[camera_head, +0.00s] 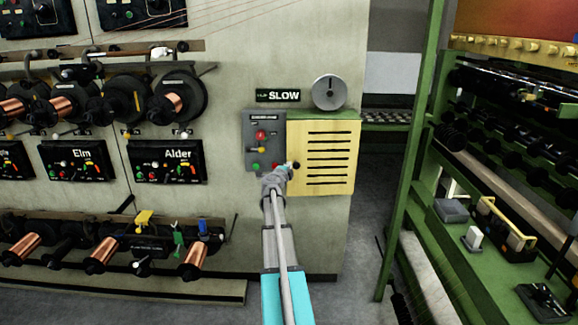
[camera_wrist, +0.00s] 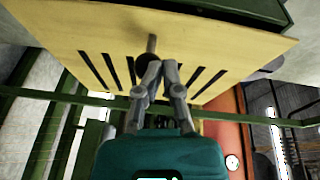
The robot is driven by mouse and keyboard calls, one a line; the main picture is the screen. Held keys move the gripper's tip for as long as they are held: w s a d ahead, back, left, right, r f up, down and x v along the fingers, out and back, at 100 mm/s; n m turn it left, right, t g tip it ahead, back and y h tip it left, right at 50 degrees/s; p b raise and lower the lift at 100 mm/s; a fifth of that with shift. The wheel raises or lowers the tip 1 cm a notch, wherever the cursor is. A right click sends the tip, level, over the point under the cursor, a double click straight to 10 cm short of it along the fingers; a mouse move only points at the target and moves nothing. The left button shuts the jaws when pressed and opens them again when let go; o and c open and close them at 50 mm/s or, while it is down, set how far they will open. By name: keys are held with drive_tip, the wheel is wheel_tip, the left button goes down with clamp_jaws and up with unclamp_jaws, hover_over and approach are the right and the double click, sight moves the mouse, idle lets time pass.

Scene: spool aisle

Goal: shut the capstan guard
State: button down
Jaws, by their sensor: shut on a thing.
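The capstan guard (camera_head: 320,188) is a pale yellow panel with several dark horizontal slots, on the front of a green housing (camera_head: 325,115) at the wall's right end. It fills the upper wrist view (camera_wrist: 232,58). I cannot tell whether its edge is fully flush with the housing. A small handle (camera_wrist: 151,44) stands out from the panel. My gripper (camera_head: 281,172) is at the guard's lower left edge. In the wrist view, the gripper's fingers (camera_wrist: 160,70) are closed together on the handle, hiding part of it.
A grey control box (camera_head: 257,130) with red, green and yellow buttons adjoins the guard on the left. A SLOW sign (camera_head: 278,95) and a grey disc (camera_head: 329,92) are above. Copper spools (camera_head: 172,103) line the left wall. A green rack (camera_head: 410,150) stands right, across a narrow floor gap.

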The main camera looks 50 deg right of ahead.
drive_tip(key=w+a, duration=0.7)
drive_tip(key=shift+w+a+r, duration=0.25)
drive_tip(key=shift+w+r, duration=0.1)
drive_tip(key=s+a+f+m+g+h+b, duration=0.1)
drive_tip(key=s+f+m+g+b, duration=0.3)
drive_tip(key=s+m+g, duration=0.2)
drive_tip(key=shift+a+m+g, duration=0.25)
drive_tip(key=shift+m+g, duration=0.15)
drive_tip(key=shift+g, duration=0.2)
